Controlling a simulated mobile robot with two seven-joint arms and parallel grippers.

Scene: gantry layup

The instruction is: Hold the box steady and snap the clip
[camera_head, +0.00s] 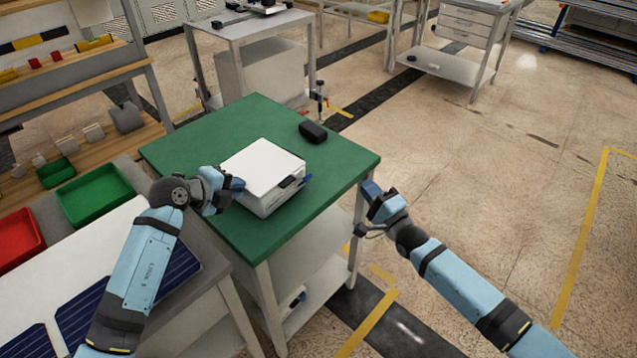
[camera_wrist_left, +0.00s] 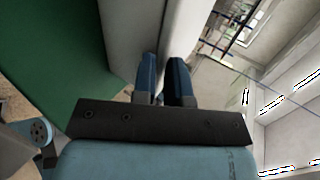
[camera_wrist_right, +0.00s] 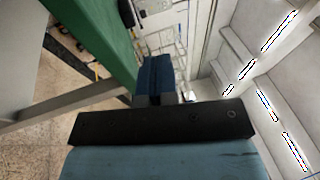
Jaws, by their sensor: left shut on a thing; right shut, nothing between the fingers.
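The white box (camera_head: 262,160) sits on the green table top (camera_head: 190,135), its lid lying flat. In the left wrist view, the left fingers (camera_wrist_left: 164,78) are at the pale box wall (camera_wrist_left: 178,30). My right gripper (camera_head: 370,190) is shut and empty, off the table's right edge and apart from the box. Its fingers (camera_wrist_right: 155,75) are together in the right wrist view.
A black object (camera_head: 313,131) lies on the table behind the box. A green bin (camera_head: 95,190) and a red bin (camera_head: 18,238) are at the left, near dark blue panels (camera_head: 80,318). The floor (camera_head: 500,180) right of the table is open.

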